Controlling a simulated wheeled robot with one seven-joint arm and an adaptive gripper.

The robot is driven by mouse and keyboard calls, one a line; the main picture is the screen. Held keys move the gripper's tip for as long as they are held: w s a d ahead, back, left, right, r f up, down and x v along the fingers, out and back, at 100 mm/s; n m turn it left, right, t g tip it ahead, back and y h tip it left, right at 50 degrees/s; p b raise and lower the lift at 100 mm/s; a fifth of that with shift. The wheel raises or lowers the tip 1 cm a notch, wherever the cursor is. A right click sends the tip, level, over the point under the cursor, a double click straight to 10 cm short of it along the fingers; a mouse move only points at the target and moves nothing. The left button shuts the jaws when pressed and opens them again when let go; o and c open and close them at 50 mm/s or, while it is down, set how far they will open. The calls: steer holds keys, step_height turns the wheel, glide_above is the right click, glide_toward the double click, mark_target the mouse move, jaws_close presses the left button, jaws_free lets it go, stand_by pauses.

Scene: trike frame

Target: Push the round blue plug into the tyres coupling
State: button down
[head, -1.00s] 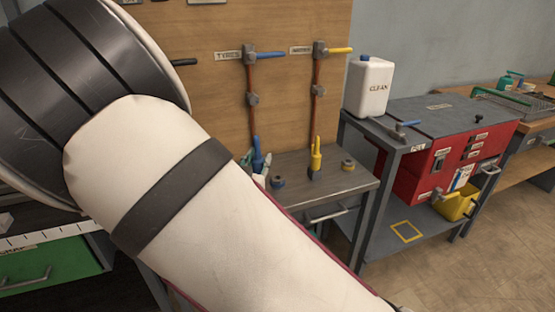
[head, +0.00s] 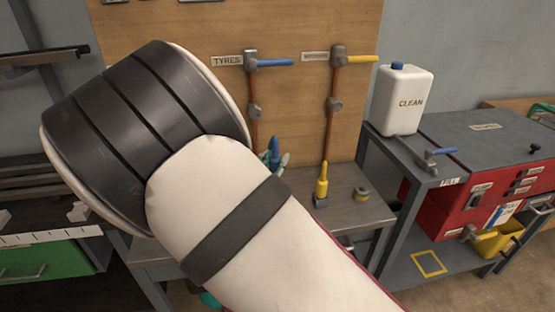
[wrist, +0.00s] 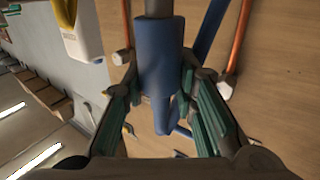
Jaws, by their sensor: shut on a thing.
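The round blue plug (wrist: 158,60) stands between the teal fingers of my gripper (wrist: 162,68) in the wrist view. The gripper is shut on it. A grey cylindrical piece (wrist: 158,7) shows at the plug's upper end; I cannot tell if it belongs to the plug. In the head view the plug (head: 273,152) is small, low in front of the wooden board, below the TYRES pipe. The TYRES sign (head: 227,61) is beside a valve with a blue lever (head: 275,63). Its pipe runs down through a grey fitting (head: 254,109). My arm hides the bench below the plug.
A yellow plug (head: 321,181) and yellow-topped ring (head: 362,194) are on the grey bench (head: 345,212). A second pipe (head: 331,135) has a yellow lever (head: 363,58). A white CLEAN jug (head: 404,99) and red cabinet (head: 453,210) stand right.

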steer(key=shift+a+f+b, duration=0.1)
steer(key=shift+f+b, duration=1.05)
steer(key=shift+f, duration=1.8)
steer(key=shift+p, duration=0.5)
steer(key=shift+f+b, duration=0.95)
steer(key=shift+f, duration=1.1)
steer(key=c, duration=1.2)
jaws_free()
steer(key=shift+s, duration=0.1)
steer(key=v, duration=1.2)
steer(key=shift+r, duration=0.1)
